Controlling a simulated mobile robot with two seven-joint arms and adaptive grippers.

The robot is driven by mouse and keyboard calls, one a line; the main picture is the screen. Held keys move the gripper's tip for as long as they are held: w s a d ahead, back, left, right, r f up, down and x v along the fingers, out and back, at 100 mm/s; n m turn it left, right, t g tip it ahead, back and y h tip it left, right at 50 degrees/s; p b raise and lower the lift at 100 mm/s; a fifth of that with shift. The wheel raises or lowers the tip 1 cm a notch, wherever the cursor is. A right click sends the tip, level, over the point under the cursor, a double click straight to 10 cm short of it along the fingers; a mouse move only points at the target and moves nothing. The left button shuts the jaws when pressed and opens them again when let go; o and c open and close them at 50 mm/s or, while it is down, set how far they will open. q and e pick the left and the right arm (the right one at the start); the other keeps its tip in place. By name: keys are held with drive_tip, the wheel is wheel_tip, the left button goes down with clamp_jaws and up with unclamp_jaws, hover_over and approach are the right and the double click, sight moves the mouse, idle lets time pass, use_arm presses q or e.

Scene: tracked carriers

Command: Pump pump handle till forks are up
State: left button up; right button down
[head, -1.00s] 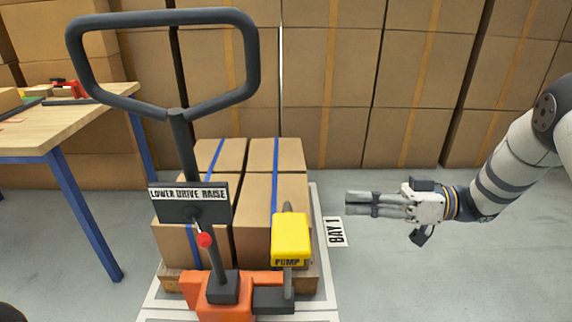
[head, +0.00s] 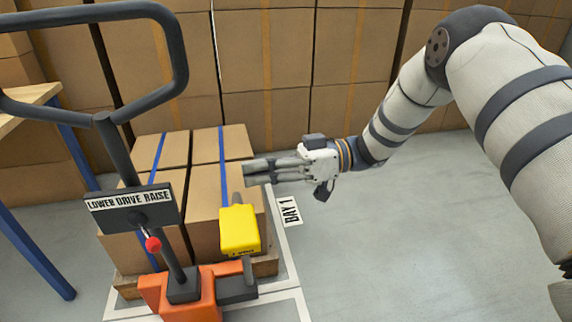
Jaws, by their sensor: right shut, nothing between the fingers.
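The pump handle (head: 240,230) is a yellow block on a short dark lever at the right side of the orange pallet truck (head: 190,295). My right gripper (head: 247,172) is shut and empty. In the picture its fingertips are just above and to the right of the yellow block; I cannot tell whether they touch anything. The truck's dark loop handle (head: 180,60) rises at the left, with a "LOWER DRIVE RAISE" plate (head: 130,207) and a red-knobbed lever (head: 153,244). The forks are hidden under the load. My left gripper is out of view.
Strapped boxes (head: 205,205) stand on a wooden pallet (head: 265,267) behind the truck. A "BAY 1" sign (head: 290,211) lies on the floor beside it. A workbench (head: 30,95) is at the left. Stacked cartons (head: 350,60) line the back. The floor at right is clear.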

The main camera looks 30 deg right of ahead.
sight(238, 213)
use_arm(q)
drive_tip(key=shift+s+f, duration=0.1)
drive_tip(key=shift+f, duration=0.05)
use_arm(e)
drive_tip(key=f, duration=0.1)
drive_tip(key=a+f, duration=0.1)
drive_tip(key=f, duration=0.2)
drive_tip(key=shift+s+a, duration=0.25)
drive_tip(key=shift+a, duration=0.05)
